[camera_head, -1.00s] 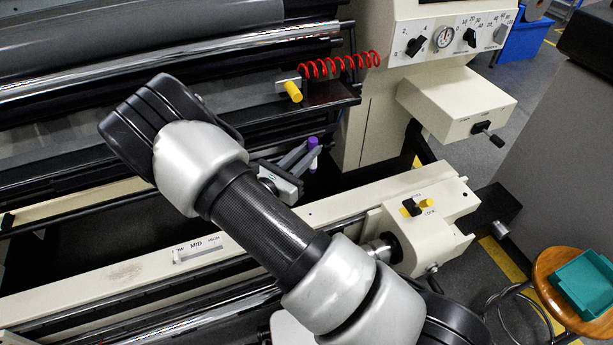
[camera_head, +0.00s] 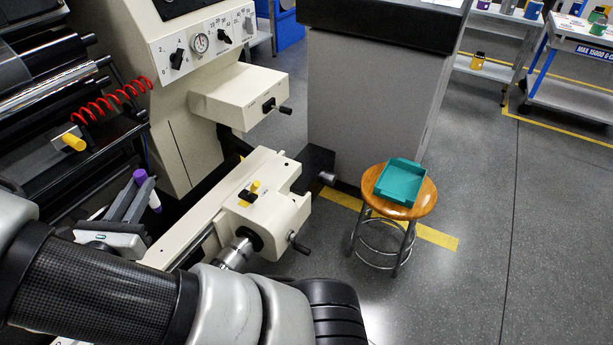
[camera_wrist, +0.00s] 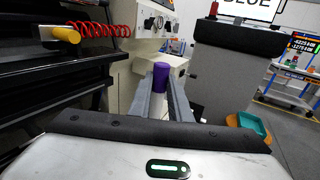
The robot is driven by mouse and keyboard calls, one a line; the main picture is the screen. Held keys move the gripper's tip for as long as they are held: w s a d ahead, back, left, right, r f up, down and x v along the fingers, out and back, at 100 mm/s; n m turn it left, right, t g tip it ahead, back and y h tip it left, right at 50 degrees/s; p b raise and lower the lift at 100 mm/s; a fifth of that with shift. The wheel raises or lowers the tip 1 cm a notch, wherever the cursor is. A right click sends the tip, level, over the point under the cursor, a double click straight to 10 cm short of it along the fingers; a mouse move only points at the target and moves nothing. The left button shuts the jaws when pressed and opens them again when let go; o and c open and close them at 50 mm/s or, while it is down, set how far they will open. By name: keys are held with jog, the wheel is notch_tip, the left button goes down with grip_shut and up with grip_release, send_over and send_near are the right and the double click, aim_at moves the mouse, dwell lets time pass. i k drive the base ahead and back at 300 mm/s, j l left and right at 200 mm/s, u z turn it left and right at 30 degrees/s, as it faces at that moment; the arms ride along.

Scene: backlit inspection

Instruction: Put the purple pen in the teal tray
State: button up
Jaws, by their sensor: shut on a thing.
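The purple pen (camera_head: 139,177) has a purple end and a white body. My gripper (camera_head: 135,200) is shut on it and holds it upright, at the left of the head view, beside the cream machine. In the wrist view the pen (camera_wrist: 161,76) stands between the two grey fingers of my gripper (camera_wrist: 161,98), its purple end above them. The teal tray (camera_head: 400,183) rests on a round wooden stool (camera_head: 426,196), right of centre in the head view and well apart from my gripper. The tray also shows at the right of the wrist view (camera_wrist: 250,124). It looks empty.
The cream machine bed (camera_head: 262,205) with a handle lies between my gripper and the stool. A cream box with a crank (camera_head: 243,95) juts out above it. A grey cabinet (camera_head: 365,100) stands behind the stool. The floor to the right is clear.

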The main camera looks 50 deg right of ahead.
aim_at(393, 182)
jog(key=k+z, duration=0.15)
jog(key=z, duration=0.3)
jog(key=k+l+z, duration=0.1)
jog(key=z, duration=0.3)
jog(key=l+z, duration=0.15)
jog(key=z, duration=1.4)
jog(key=i+l+z, duration=0.15)
jog(key=i, duration=0.5)
